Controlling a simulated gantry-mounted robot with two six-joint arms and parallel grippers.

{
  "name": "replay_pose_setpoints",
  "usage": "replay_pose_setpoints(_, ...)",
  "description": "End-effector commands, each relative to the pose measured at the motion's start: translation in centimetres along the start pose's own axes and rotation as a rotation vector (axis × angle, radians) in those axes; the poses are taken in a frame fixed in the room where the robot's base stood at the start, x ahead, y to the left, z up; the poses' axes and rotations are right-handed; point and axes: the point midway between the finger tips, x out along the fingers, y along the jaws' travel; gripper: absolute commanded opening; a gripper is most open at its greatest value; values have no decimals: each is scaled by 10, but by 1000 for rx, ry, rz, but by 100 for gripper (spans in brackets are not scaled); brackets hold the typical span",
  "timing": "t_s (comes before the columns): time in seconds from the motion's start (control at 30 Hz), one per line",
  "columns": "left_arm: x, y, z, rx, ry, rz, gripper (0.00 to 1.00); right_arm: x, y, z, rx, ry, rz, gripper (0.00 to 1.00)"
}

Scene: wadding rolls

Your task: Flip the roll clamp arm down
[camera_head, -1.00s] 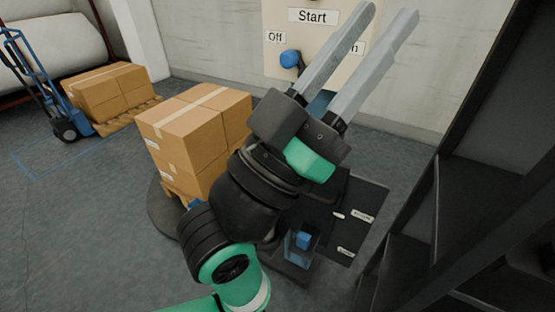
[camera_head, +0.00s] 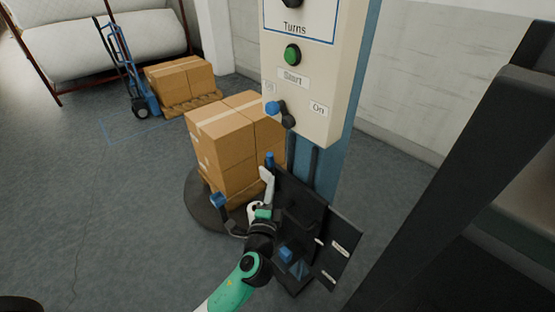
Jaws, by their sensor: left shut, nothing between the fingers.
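The black roll carriage (camera_head: 345,237) stands at the foot of the wrapping machine's column, right of the boxes. It has small white labels and a blue part (camera_head: 286,254) low on it. A dark lever with a blue end (camera_head: 218,200) sticks out to its left, and another blue-tipped part (camera_head: 269,158) stands beside the boxes. I cannot tell which is the roll clamp arm. My left gripper (camera_head: 266,174) is shut and empty in front of the carriage's left side, pointing up; contact is unclear. My right gripper is not in view.
The machine column (camera_head: 308,90) carries a green button (camera_head: 292,54) and a blue-knobbed Off/On switch (camera_head: 273,107). Stacked boxes (camera_head: 225,145) sit on a round turntable (camera_head: 200,212). A dark frame (camera_head: 450,160) bounds the right. Open floor lies left, before a blue hand truck (camera_head: 140,98).

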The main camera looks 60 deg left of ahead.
Motion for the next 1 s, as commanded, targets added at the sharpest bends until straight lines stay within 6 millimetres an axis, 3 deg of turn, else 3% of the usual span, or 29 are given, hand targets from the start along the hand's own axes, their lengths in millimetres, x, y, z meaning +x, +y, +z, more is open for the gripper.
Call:
replay_pose_setpoints(0.23, 14, 0, 0, -4, 0, -2, 0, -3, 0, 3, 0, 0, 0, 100)
replay_pose_setpoints(0.7, 93, 1, -1, -6, 1, -1, 0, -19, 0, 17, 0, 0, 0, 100)
replay_pose_setpoints(1.0, 100, -1, -1, -5, 2, 0, 0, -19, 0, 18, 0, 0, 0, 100)
